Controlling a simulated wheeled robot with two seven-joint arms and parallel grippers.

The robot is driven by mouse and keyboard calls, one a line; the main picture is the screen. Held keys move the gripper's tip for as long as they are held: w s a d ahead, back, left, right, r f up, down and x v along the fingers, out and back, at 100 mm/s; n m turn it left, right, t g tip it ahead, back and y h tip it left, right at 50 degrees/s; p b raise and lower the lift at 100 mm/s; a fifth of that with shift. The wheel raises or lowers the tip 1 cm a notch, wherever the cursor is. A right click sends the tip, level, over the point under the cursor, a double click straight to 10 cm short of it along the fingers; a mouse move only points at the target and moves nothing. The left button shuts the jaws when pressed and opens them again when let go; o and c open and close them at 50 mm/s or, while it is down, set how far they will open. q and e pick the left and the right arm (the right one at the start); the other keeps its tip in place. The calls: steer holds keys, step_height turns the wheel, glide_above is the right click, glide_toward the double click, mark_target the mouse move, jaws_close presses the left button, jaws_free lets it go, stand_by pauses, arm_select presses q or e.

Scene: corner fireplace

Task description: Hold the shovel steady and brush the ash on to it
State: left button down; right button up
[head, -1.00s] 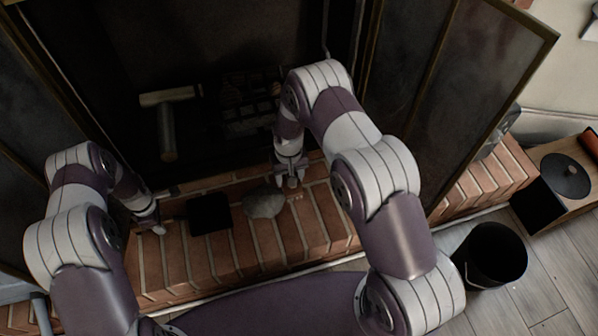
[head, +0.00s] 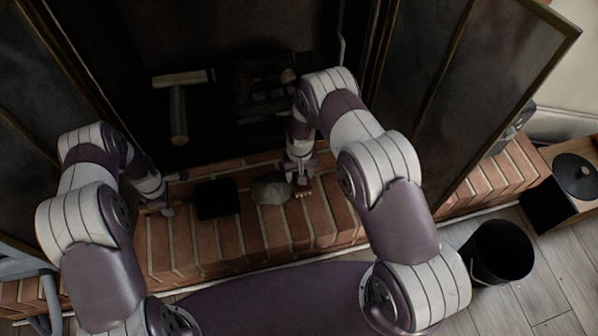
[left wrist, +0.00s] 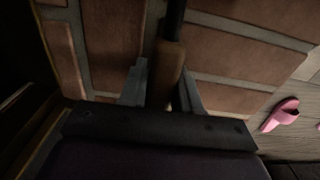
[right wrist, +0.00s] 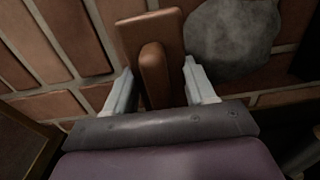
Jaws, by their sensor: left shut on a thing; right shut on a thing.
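The shovel's black pan (head: 217,199) lies on the brick hearth in the head view. My left gripper (head: 163,208) is left of the pan. The left wrist view shows it shut on the shovel's wooden handle (left wrist: 166,72), with the dark shaft beyond. A grey ash pile (head: 270,188) lies just right of the pan and also shows in the right wrist view (right wrist: 232,38). My right gripper (head: 300,176) is right of the ash, shut on a brown wooden brush (right wrist: 155,62). The brush is beside the ash in the right wrist view; its bristles are hidden.
The brick hearth (head: 200,248) has bare room in front of the pan. Logs (head: 180,112) and a dark grate (head: 262,90) are in the fireplace behind. Screen panels (head: 495,75) flank the opening. A black bucket (head: 500,253) stands on the floor at right. A pink slipper (left wrist: 280,115) lies on the floor.

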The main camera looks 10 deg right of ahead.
steer(key=shift+f, duration=0.55)
stand_by(0.4)
steer(key=shift+a, duration=1.35)
steer(key=shift+a, duration=0.1)
steer(key=shift+s+a+f, duration=0.1)
steer(key=shift+s+a, duration=0.05)
steer(key=shift+a, duration=1.1)
steer(key=shift+s+a, duration=0.1)
steer(key=shift+a, duration=1.25)
steer(key=shift+a, duration=1.35)
